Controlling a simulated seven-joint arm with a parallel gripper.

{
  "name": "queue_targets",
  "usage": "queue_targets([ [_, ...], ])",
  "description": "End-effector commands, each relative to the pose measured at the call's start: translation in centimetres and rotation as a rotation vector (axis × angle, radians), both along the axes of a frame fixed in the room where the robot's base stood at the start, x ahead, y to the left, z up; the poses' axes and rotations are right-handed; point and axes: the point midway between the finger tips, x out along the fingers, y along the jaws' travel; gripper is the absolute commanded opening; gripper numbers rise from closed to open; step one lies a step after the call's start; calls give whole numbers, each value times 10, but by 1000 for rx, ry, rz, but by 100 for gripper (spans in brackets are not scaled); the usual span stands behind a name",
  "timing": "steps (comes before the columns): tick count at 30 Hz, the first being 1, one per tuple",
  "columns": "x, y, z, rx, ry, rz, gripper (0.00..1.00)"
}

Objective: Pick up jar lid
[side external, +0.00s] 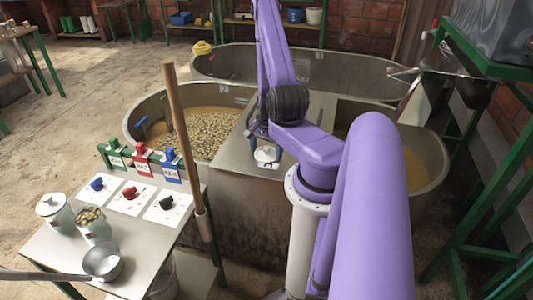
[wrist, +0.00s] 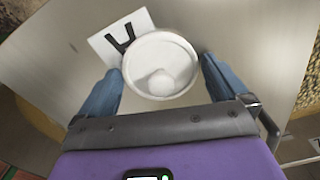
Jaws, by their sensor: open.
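The jar lid (wrist: 150,51) is round and white with a rounded knob in its middle. In the wrist view it lies between the two blue fingers of my gripper (wrist: 161,67), which are open on either side of it. In the side external view the lid (side external: 266,154) is on the steel surface between the tanks, with my gripper (side external: 264,141) just over it. Whether the fingers touch the lid is unclear. A white card with a black mark (wrist: 113,42) lies beside and partly under the lid.
At front left a table (side external: 135,232) carries a lidded jar (side external: 54,215), an open jar (side external: 95,225), a metal pan (side external: 103,263) and cards with knobs. A wooden pole (side external: 180,125) stands nearby.

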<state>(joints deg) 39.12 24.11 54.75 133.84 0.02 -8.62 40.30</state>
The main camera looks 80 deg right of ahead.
Motion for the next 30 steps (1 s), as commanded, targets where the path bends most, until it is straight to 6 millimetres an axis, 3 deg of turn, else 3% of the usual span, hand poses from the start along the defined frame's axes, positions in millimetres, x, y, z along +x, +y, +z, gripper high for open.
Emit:
queue_targets([
  [3,0,0,0,0,0,0,100],
  [6,0,0,0,0,0,0,67],
  [7,0,0,0,0,0,0,66],
  [22,0,0,5,0,0,0,65],
  [30,0,-1,29,-3,-1,-1,65],
])
